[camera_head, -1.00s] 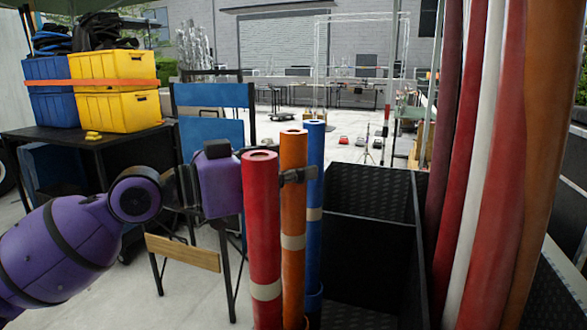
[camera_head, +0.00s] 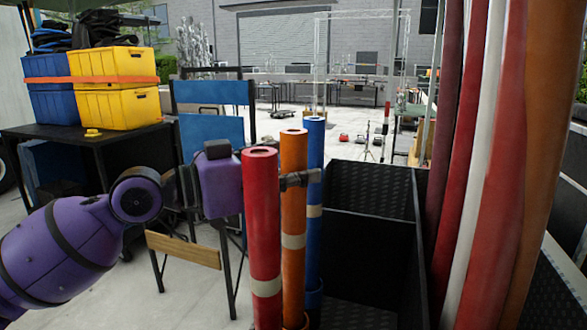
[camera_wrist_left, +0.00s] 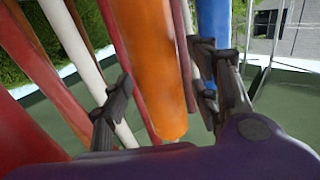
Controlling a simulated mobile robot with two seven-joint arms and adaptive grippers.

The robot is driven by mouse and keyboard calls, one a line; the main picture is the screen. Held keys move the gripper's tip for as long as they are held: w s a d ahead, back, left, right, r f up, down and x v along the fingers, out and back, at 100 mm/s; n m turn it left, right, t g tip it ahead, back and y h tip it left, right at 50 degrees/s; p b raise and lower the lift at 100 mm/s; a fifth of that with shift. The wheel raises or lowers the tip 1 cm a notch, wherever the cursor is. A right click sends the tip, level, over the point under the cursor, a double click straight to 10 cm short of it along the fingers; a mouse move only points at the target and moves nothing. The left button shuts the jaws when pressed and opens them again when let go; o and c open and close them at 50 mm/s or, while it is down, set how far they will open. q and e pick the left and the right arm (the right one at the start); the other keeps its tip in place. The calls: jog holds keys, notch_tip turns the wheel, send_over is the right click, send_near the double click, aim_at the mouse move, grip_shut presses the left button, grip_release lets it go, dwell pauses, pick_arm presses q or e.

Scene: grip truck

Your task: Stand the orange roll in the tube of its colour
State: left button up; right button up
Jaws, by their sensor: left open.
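The orange roll (camera_head: 293,215) stands upright between the red roll (camera_head: 263,240) and the blue roll (camera_head: 314,190) in the head view. A blue collar (camera_head: 314,297) surrounds the blue roll's lower part. My left gripper (camera_head: 298,180) is at the orange roll's upper part, partly hidden behind the red roll. In the left wrist view the open fingers (camera_wrist_left: 160,105) are either side of the orange roll (camera_wrist_left: 160,75). My right gripper is out of view.
A black bin (camera_head: 370,240) with compartments is right of the rolls. Tall red, white and brown-orange rolls (camera_head: 535,130) stand at the right. A folding chair (camera_head: 210,95) and a black table (camera_head: 85,137) with yellow and blue crates (camera_head: 118,110) are behind my left arm.

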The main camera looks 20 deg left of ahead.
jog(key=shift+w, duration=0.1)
pick_arm(q)
jog(key=v, duration=1.2)
jog(key=shift+s, duration=0.1)
